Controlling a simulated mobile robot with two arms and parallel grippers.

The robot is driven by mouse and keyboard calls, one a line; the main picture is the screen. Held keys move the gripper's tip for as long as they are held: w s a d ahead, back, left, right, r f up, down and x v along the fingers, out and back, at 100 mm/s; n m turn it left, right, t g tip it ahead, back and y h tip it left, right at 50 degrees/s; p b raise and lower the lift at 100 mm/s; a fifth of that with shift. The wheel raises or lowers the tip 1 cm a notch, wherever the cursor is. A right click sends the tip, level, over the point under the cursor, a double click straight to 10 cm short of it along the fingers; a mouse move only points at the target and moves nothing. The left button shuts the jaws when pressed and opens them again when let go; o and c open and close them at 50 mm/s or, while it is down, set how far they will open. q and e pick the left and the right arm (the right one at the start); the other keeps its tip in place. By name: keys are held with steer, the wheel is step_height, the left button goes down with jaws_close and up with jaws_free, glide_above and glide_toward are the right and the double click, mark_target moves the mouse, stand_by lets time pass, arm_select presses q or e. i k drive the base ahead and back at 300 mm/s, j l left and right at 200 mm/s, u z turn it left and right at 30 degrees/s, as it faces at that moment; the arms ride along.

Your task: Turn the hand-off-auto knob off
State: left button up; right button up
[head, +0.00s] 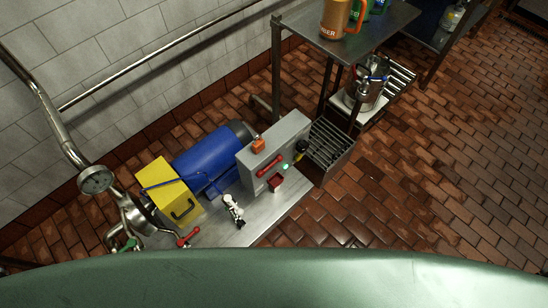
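A grey control box (262,152) stands on a metal base beside a blue motor (207,157). On its front are a red bar-shaped handle (270,166), a small lit green light (285,167), a dark red block (276,184) and a black knob-like part (302,147) at the right end. The black part may be the hand-off-auto knob; its labels and pointer position are too small to read. Neither of my grippers is in view.
A yellow housing (168,187), a pressure gauge (96,179) and pipes are at the left. A metal table (345,45) with cups stands above right, with a steel pot (367,90) below. A large green surface (280,280) fills the bottom. Brick floor (440,170) at right is clear.

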mark_target(303, 146)
steer(key=l+u, duration=0.15)
steer(key=u, duration=0.45)
steer(key=l+u, duration=0.4)
steer(key=l, duration=0.4)
steer(key=l+u, duration=0.4)
steer(key=l, duration=0.35)
